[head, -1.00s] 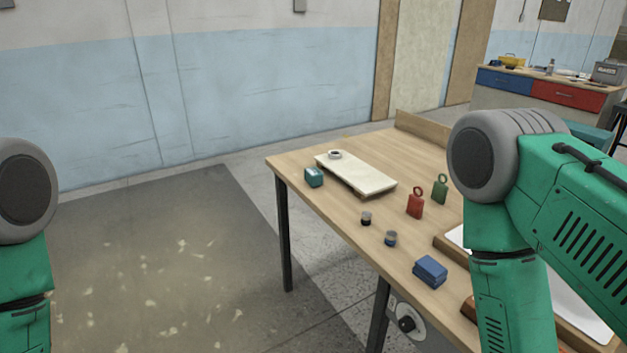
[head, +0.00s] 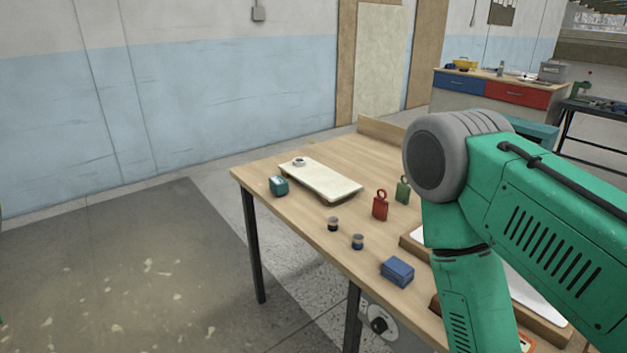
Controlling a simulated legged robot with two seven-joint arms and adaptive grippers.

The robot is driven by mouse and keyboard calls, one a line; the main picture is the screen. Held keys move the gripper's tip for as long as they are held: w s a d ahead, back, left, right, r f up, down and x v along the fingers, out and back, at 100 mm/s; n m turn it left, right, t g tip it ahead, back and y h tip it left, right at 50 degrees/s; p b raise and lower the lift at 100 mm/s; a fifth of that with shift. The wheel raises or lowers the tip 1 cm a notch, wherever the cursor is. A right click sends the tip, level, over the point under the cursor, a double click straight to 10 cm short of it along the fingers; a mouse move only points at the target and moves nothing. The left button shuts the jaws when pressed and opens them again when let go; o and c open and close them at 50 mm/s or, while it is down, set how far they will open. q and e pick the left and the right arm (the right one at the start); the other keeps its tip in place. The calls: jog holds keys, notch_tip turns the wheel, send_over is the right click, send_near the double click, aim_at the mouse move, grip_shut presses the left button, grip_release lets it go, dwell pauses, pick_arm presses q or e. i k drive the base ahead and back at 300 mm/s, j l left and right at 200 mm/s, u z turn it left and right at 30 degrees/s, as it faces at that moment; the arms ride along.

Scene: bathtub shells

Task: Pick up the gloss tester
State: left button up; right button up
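A small teal box-shaped device with a pale top (head: 278,186), which looks like the gloss tester, sits at the left edge of the wooden table (head: 265,168). It stands apart, just left of a cream board (head: 322,179) with a small pale ring-shaped item (head: 299,162) on its far end. My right arm reaches in over the right part of the table, but its gripper is outside the picture. Only a sliver of green shows at the left edge, and my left gripper is not in view.
A red tag (head: 380,206) and a green tag (head: 403,190) stand mid-table. Two small dark-based jars (head: 333,224) (head: 358,242) and blue blocks (head: 397,271) are nearer. My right arm partly covers a wood-framed tray (head: 412,243). Floor left of the table is clear.

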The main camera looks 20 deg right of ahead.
aim_at(278, 185)
jog(key=i+j, duration=0.3)
jog(key=i, duration=0.15)
jog(key=i+j, duration=0.35)
jog(key=i, duration=0.15)
